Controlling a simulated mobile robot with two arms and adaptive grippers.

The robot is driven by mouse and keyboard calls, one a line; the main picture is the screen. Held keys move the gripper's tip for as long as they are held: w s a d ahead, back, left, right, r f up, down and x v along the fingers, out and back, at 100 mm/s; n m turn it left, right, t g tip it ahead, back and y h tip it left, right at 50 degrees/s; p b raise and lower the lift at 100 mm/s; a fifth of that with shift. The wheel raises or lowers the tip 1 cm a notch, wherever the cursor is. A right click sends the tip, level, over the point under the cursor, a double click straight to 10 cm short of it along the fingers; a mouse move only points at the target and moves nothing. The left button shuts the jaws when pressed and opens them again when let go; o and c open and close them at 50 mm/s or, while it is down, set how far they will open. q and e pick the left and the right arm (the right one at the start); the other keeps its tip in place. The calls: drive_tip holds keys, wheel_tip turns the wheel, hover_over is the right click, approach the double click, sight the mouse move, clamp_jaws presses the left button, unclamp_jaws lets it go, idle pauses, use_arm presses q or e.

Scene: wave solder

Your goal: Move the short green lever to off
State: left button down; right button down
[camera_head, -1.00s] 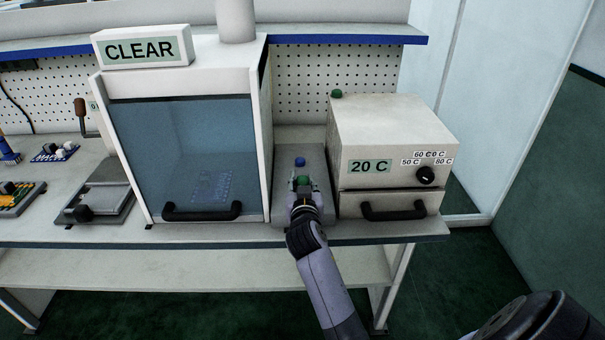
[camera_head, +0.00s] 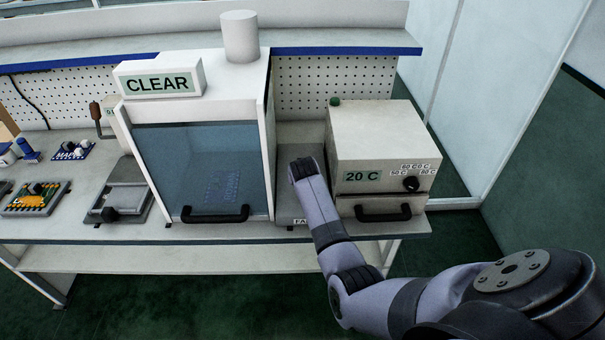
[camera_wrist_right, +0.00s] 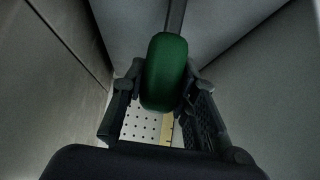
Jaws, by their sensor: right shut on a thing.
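A green knob (camera_wrist_right: 165,72) on a grey stem fills the middle of the right wrist view. My right gripper (camera_wrist_right: 162,92) has a finger on each side of it and is shut on it. In the head view my right arm reaches into the gap between the white hood and the oven box, and its wrist hides the gripper and this lever. Another green knob (camera_head: 335,101) shows behind the oven box's back left corner. My left gripper is in no view.
The glass-fronted hood (camera_head: 200,165) stands left of my arm, its sign reading CLEAR. The oven box (camera_head: 385,140), reading 20 C, stands close on the right. A partly covered label (camera_head: 300,221) lies at the bench's front. Circuit boards lie at left.

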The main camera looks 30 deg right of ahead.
drive_tip(key=shift+w+d+g, duration=0.15)
drive_tip(key=shift+w+g, duration=0.05)
drive_tip(key=shift+g, duration=0.1)
idle(0.4)
drive_tip(key=c, duration=1.2)
unclamp_jaws()
drive_tip(key=shift+f, duration=0.15)
drive_tip(key=shift+c, duration=0.2)
drive_tip(key=v, duration=1.2)
drive_tip(key=shift+d, duration=0.1)
